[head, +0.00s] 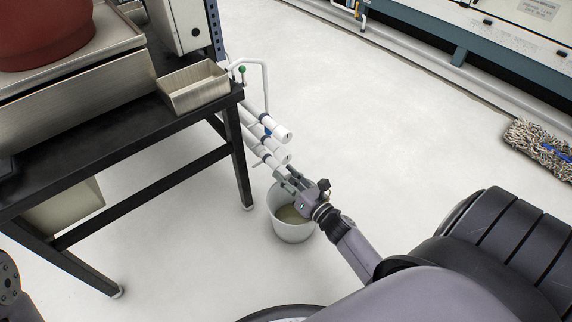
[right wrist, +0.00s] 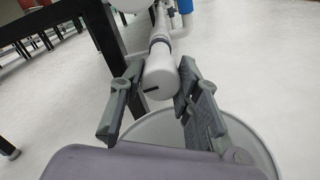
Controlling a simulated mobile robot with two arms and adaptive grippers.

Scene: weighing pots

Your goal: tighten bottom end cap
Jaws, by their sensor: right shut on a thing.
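The bottom end cap (right wrist: 160,78) is a white cylinder with a dark slot in its face, on the end of a white pipe in the right wrist view. My right gripper (right wrist: 156,86) has one finger on each side of the cap and is shut on it. In the head view, the right gripper (head: 283,179) reaches the lower white pipe (head: 263,155) from below right and hides the cap. Two other white pipe ends, an upper one (head: 282,135) and a middle one (head: 281,157), show just above. My left gripper is not in view.
A white bucket (head: 292,232) with murky liquid stands on the floor beneath the right gripper. A black table (head: 120,140) at left carries a metal tray (head: 195,92) and a scale with a red pot (head: 45,28). A mop head (head: 540,148) lies at right. The middle floor is clear.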

